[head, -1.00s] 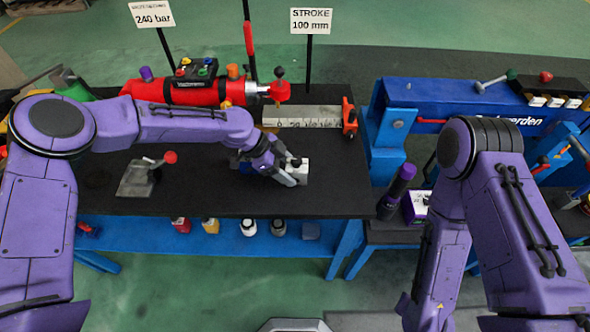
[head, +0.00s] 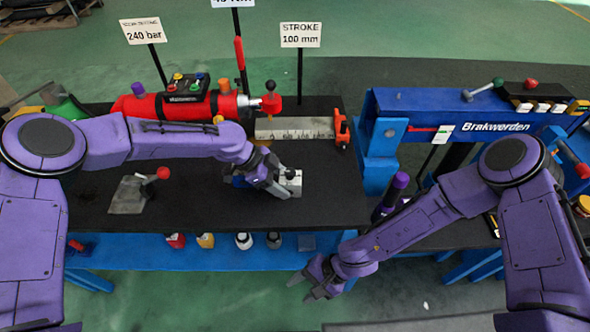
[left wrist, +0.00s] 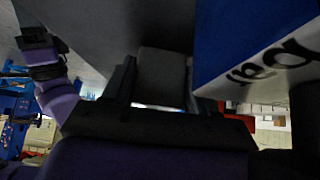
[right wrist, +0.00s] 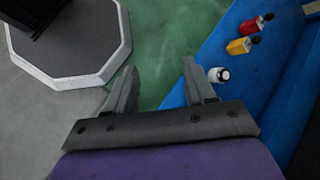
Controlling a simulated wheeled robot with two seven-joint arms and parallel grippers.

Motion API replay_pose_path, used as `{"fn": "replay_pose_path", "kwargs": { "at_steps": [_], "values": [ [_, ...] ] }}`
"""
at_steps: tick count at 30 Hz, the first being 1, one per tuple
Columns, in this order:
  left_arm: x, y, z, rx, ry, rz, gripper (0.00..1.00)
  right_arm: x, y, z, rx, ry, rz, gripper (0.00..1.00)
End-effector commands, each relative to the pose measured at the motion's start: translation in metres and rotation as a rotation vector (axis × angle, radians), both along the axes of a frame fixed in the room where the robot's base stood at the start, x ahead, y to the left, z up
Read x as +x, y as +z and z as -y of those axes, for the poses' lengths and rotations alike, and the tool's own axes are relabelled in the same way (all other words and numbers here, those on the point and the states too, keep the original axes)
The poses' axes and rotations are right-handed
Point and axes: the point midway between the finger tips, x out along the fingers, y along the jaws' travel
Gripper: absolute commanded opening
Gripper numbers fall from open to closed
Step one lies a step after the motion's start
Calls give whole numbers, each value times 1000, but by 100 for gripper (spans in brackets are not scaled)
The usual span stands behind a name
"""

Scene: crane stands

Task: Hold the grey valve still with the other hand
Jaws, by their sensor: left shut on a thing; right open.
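The grey valve (head: 291,177) is a small light-grey block on the black bench top, right of the middle. My left gripper (head: 284,188) is shut on it, partly hiding it from above. In the left wrist view a dark grey block (left wrist: 162,75) sits between the fingers, with a blue and white lettered surface (left wrist: 265,55) close on the right. My right gripper (head: 312,279) is open and empty in front of the bench, lower than its top and apart from the valve. In the right wrist view its spread fingers (right wrist: 160,85) have only floor and the blue shelf beyond them.
The bench's front edge and blue lower shelf (head: 200,250) with several small bottles lie near my right gripper. A lever plate (head: 130,195) with a red knob stands left. A red cylinder (head: 150,107) and steel scale (head: 293,128) lie behind. A purple-capped post (head: 399,181) stands right.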

Motion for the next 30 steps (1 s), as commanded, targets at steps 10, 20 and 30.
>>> {"fn": "replay_pose_path", "kwargs": {
  "at_steps": [10,20,30],
  "values": [
    [1,1,0,-1,1,1,16,195,248,-42,959,-75,357,54],
    [1,1,0,-1,1,1,16,248,270,50,812,863,1553,54],
    [1,1,0,-1,2,1,16,259,228,88,616,1443,1840,54]
  ]
}}
